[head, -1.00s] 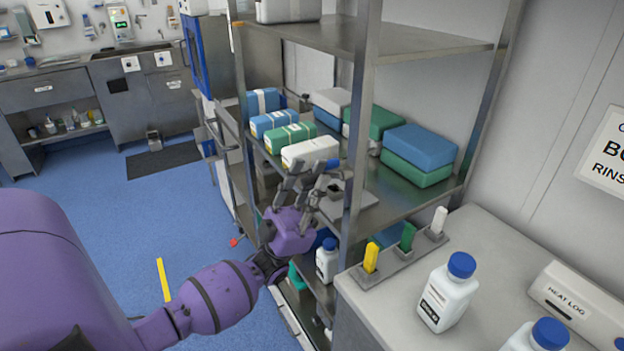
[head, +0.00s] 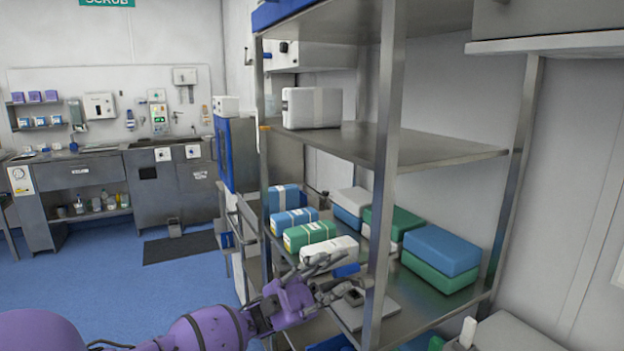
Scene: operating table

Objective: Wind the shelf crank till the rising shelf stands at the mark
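The steel shelf rack fills the middle and right of the head view. A middle shelf (head: 430,148) carries a white wrapped pack (head: 311,108). A small orange mark (head: 264,128) shows on the front left post, about level with that shelf. A small blue part (head: 346,270) and a dark fitting on a grey plate (head: 372,311) sit at the lower shelf; they may belong to the crank, but I cannot tell. My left gripper (head: 332,278) is beside them with its fingers spread, apparently empty. My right gripper is out of view.
Blue, green and white packs (head: 309,234) lie on the lower shelf behind my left gripper. A blue and green stack (head: 440,258) sits to the right. The front rack post (head: 382,180) stands just right of my fingers. Blue floor (head: 150,285) is open at left.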

